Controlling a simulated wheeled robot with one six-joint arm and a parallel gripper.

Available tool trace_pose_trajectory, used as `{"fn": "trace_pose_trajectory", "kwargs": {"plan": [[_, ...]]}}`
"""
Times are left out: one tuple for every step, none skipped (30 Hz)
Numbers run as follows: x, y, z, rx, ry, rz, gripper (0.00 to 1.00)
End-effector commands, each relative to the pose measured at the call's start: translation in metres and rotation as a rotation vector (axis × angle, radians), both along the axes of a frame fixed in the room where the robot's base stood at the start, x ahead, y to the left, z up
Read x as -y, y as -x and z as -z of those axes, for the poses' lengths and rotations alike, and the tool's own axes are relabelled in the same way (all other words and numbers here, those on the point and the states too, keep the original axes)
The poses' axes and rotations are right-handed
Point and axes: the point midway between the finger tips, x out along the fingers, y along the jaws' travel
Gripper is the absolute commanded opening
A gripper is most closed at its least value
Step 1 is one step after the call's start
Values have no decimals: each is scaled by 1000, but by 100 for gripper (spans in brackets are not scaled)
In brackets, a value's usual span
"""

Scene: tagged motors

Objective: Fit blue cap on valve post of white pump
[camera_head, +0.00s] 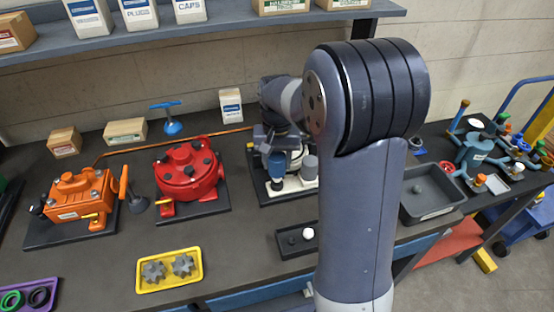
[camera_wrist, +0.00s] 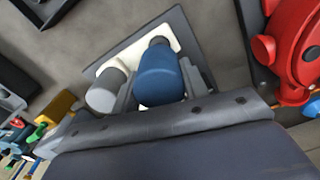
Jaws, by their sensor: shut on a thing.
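The white pump (camera_head: 291,186) stands on a dark base plate mid-bench, partly hidden behind my arm; its white body also shows in the wrist view (camera_wrist: 134,53). It has a grey cylinder (camera_head: 309,167), seen beside my fingers in the wrist view (camera_wrist: 106,91). My gripper (camera_head: 276,149) is over the pump. In the wrist view its fingers (camera_wrist: 160,88) are shut on the blue cap (camera_wrist: 160,76), one on each side. The cap (camera_head: 277,164) is low over the pump's left side. The valve post is hidden, so I cannot tell whether the cap touches it.
The red pump (camera_head: 187,172) and orange pump (camera_head: 75,196) stand to the left. A small black tray (camera_head: 290,247) and a yellow tray (camera_head: 168,285) with gears lie in front. A grey bin (camera_head: 432,207) is to the right. A copper pipe (camera_head: 160,143) runs behind.

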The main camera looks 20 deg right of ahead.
Motion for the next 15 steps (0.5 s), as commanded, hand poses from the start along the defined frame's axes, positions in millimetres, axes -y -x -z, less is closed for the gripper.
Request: {"fn": "trace_pose_trajectory", "kwargs": {"plan": [[0, 0, 1, 0, 0, 0, 20], [0, 0, 1, 0, 0, 0, 20], [0, 0, 2, 0, 0, 0, 20], [0, 0, 3, 0, 0, 0, 20], [0, 0, 4, 0, 0, 0, 20], [0, 0, 5, 0, 0, 0, 20], [0, 0, 6, 0, 0, 0, 20], [0, 0, 6, 0, 0, 0, 20], [0, 0, 7, -1, 0, 0, 20], [0, 0, 8, -1, 0, 0, 20], [0, 0, 9, -1, 0, 0, 20], [0, 0, 10, -1, 0, 0, 20], [0, 0, 11, -1, 0, 0, 20], [0, 0, 11, -1, 0, 0, 20], [0, 0, 12, -1, 0, 0, 20]]}}
